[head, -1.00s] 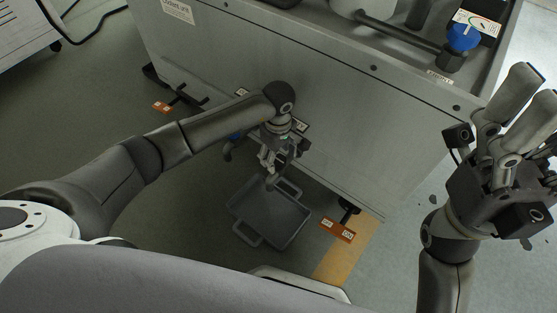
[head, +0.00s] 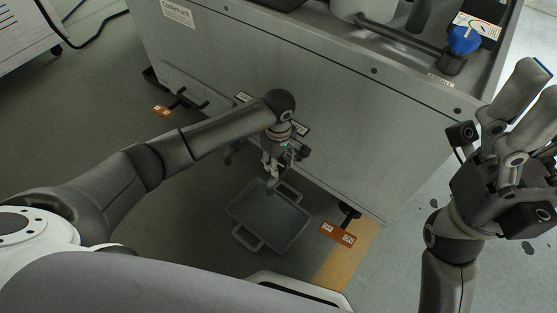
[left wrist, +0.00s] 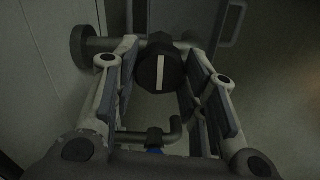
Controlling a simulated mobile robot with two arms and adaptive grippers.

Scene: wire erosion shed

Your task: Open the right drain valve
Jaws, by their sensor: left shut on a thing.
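My left gripper (head: 274,172) is low in front of the grey cabinet, over the tray. In the head view my gripper and wrist hide this valve; a white label (head: 300,128) shows just right of the wrist. A dark bent handle or pipe (left wrist: 150,136) with a bit of blue lies below the knob in the wrist view. My right gripper (head: 537,88) is raised at the right, open and empty.
A grey drip tray (head: 243,216) with handles lies on the floor under my left gripper. Orange floor tags (head: 338,232) lie by the cabinet feet. On top of the cabinet (head: 400,170) are a pipe and a blue knob (head: 464,40) with a dial plate.

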